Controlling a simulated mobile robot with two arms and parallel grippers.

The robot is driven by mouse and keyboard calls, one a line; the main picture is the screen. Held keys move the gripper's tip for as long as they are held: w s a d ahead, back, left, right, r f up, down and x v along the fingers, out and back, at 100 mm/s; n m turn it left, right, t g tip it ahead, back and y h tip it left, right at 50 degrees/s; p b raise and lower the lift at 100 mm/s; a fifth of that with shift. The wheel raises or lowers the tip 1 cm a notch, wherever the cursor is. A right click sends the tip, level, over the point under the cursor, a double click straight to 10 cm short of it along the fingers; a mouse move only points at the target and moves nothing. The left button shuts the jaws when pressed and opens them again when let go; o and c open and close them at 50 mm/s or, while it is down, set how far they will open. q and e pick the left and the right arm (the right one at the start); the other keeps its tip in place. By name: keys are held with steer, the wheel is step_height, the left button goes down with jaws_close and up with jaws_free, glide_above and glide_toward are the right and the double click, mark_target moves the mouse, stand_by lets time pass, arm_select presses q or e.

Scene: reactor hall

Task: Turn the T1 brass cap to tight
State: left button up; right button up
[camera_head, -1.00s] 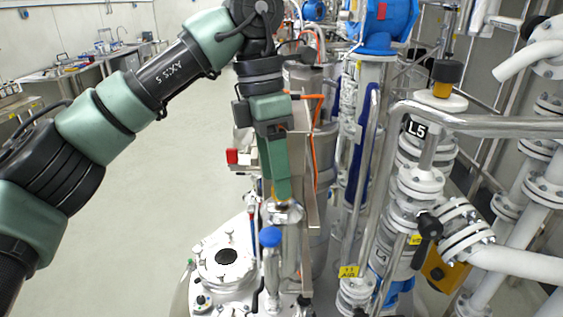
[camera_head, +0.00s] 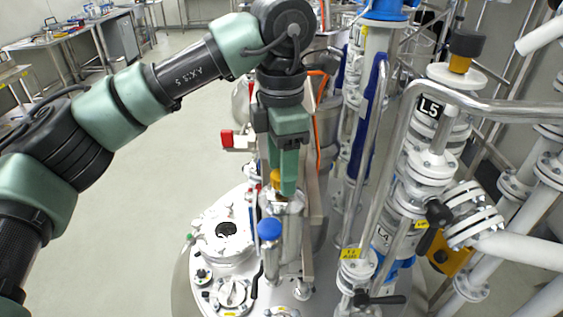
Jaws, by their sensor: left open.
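A small brass-coloured cap (camera_head: 275,179) shows on top of an upright steel cylinder (camera_head: 283,215) on the vessel lid. It is partly hidden by my gripper; I cannot read a T1 mark on it. My left gripper (camera_head: 282,182) comes down from above with its green fingers pointing down. It is open, with its fingertips at the cap. I cannot tell whether they touch it. My right gripper is not in view.
A blue-capped steel tube (camera_head: 270,243) stands close in front of the cylinder. A white round port (camera_head: 226,230) is to the left on the lid. A bent steel rail (camera_head: 480,105) and white flanged pipes (camera_head: 510,245) crowd the right. Open floor (camera_head: 120,230) lies left.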

arm_select(q)
steer(key=shift+s, duration=0.15)
jaws_close()
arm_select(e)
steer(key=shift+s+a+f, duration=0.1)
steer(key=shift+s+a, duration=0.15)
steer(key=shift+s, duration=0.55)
